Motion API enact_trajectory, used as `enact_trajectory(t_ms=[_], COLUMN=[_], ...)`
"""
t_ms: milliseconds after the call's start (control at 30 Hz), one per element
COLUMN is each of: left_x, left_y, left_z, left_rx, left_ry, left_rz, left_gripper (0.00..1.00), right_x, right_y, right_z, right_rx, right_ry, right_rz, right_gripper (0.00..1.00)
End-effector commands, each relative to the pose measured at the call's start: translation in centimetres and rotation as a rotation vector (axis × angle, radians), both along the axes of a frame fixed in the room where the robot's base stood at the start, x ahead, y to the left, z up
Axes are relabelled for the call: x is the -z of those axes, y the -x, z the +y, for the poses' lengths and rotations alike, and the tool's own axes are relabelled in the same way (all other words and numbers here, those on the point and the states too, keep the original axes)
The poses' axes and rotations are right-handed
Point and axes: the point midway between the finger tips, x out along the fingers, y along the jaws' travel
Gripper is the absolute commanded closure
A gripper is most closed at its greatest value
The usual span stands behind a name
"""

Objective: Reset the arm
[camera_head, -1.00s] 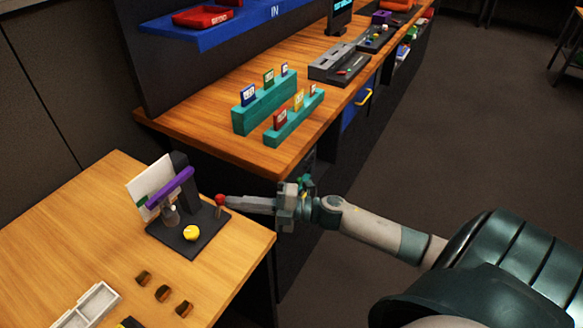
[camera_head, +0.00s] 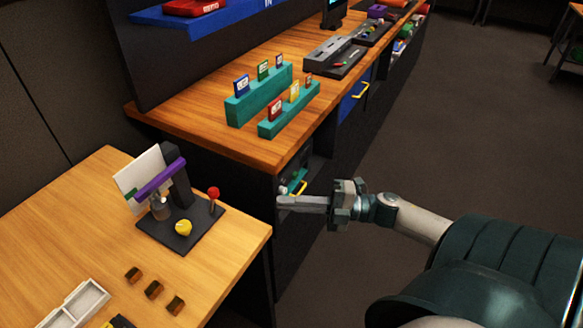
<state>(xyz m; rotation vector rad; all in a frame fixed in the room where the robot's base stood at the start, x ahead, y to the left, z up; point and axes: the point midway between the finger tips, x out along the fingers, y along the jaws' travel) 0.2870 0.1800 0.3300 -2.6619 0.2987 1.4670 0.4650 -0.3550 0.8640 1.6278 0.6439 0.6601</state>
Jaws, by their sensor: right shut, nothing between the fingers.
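My right gripper (camera_head: 282,202) is shut and empty. It hangs over the gap to the right of the light wooden table, apart from everything on it. My right arm comes in from the lower right. The trackball panel (camera_head: 199,232) is a dark base on the table with a yellow ball (camera_head: 183,227), a red-knobbed stick (camera_head: 213,194) standing upright, and a dark post with a purple bar (camera_head: 160,178). A white card (camera_head: 139,174) stands behind the bar. My left gripper is not in view.
Several small dark-brown blocks (camera_head: 154,290) and a light tray (camera_head: 82,303) lie at the table's front. A longer wooden counter (camera_head: 210,136) behind carries teal racks (camera_head: 258,95) with small cards. Open floor (camera_head: 470,130) lies to the right.

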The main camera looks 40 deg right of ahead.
Motion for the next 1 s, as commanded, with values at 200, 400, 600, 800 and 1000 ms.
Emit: enact_trajectory(t_ms=[200,400,600,800,1000], left_x=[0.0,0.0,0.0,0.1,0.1], left_y=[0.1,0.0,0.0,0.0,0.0], left_z=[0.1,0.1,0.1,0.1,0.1], left_rx=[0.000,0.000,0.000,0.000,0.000], left_ry=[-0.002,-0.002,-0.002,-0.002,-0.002], left_rz=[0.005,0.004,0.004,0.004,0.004], left_gripper=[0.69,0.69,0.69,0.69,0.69], right_x=[0.0,0.0,0.0,1.0,6.5], right_y=[0.2,0.2,0.2,-0.2,-1.6], right_z=[-0.2,-0.2,-0.1,-0.6,-2.6], right_rx=[-0.001,-0.001,-0.001,0.034,0.209], right_ry=[0.000,-0.001,-0.001,-0.026,-0.150], right_rz=[0.000,0.001,0.001,0.024,0.158], right_gripper=[1.00,1.00,1.00,1.00,1.00])
